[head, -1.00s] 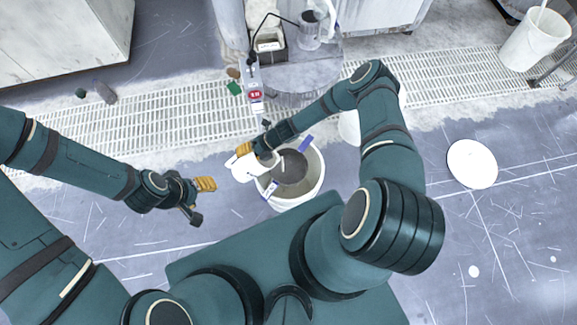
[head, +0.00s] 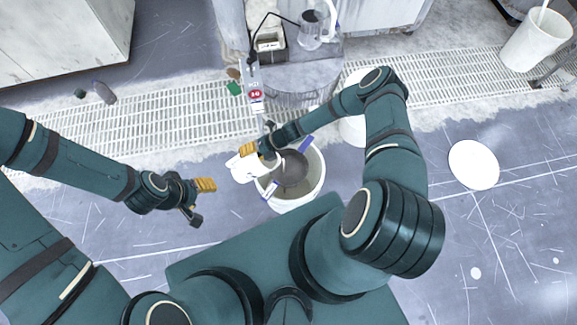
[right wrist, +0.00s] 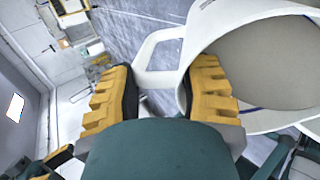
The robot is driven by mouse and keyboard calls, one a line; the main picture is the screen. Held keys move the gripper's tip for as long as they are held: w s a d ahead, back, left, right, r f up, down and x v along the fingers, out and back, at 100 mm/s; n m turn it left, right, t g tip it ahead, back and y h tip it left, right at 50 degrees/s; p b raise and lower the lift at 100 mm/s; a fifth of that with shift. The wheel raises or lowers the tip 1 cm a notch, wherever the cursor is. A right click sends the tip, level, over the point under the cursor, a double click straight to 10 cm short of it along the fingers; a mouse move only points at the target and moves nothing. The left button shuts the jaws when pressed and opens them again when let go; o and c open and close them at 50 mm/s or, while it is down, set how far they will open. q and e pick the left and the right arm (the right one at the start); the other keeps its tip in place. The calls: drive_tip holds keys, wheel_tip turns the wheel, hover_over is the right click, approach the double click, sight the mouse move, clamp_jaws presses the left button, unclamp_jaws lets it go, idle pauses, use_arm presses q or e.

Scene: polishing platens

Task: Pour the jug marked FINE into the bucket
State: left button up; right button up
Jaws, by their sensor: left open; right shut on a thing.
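A white jug (head: 242,168) is held by its handle in my right gripper (head: 250,151), at the bucket's left rim. The white bucket (head: 312,190) stands on the floor in front of me, with blue pieces at its rim. A dark grey round surface (head: 291,168) shows over the bucket's mouth; whether it is in the jug or the bucket is unclear. In the right wrist view, the yellow fingers close around the white handle (right wrist: 158,62), beside a wide rim around grey-brown. No FINE marking is readable. My left gripper (head: 202,201) is open and empty, left of the bucket.
A clear jug (head: 312,30) stands on a round grey stand (head: 300,75) behind. A device with a red display (head: 256,93) is near it. A white disc (head: 473,165) lies on the right floor. Another white bucket (head: 535,40) stands at upper right.

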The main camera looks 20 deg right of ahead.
drive_tip(key=shift+s+d+r+t+y+b, duration=0.15)
drive_tip(key=shift+d+t+y+b, duration=0.15)
drive_tip(key=shift+d+y+b, duration=0.5)
idle(1.3)
drive_tip(key=shift+s+d+f+y+b, duration=0.1)
drive_tip(key=shift+d+f+y+b, duration=0.3)
drive_tip(key=shift+b, duration=0.9)
drive_tip(key=shift+s+d+f+y+b, duration=0.15)
drive_tip(key=shift+d+f+y+b, duration=0.2)
drive_tip(key=shift+f+y+b, duration=0.3)
idle(1.4)
